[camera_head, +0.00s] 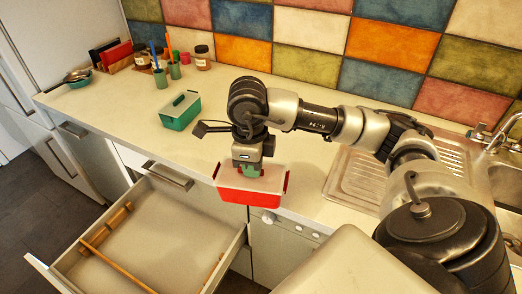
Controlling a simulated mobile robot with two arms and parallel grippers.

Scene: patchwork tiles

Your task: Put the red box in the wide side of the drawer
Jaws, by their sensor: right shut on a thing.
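The red box (240,195) with a pale top is at the front edge of the counter, right of the drawer. My right gripper (250,170) points down and is shut on the red box at its top. I cannot tell whether the box touches the counter or hangs just above it. The drawer (165,230) is open at the lower left. A wooden divider (118,264) splits it into a narrow left side and an empty wide right side. My left gripper is out of view.
A green box (180,112) stands on the counter behind the drawer. The sink (505,175) is at right. Counter between green box and drawer is clear.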

